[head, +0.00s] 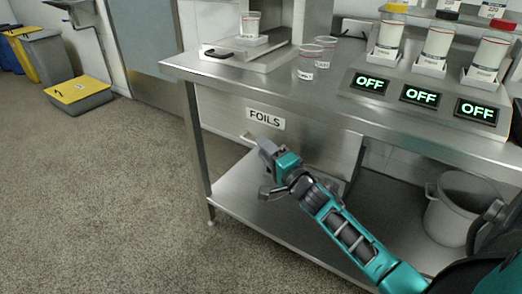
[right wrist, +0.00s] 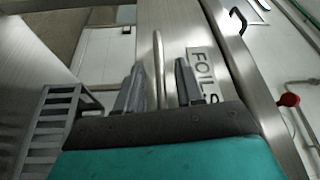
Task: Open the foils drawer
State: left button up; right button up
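The foils drawer (head: 300,145) is under the steel bench top, with a white FOILS label (head: 265,119) on its front. The drawer looks shut. The label also shows in the right wrist view (right wrist: 203,75). The pale bar handle (right wrist: 159,70) stands between the two fingers of my right gripper (right wrist: 158,82), with visible gaps at its sides. The fingers are apart, so this gripper is open around the handle. In the head view my right gripper (head: 264,146) is at the drawer front just below the label and hides part of the handle. My left gripper is not in view.
The bench top (head: 240,75) carries clear cups (head: 306,65), a scale and capped containers behind OFF displays. A lower shelf (head: 240,190) and a grey bucket (head: 460,210) are below. The floor left of the bench is clear up to the bins.

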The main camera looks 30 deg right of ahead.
jog(key=shift+w, duration=1.2)
jog(key=shift+c, duration=0.2)
grip_shut()
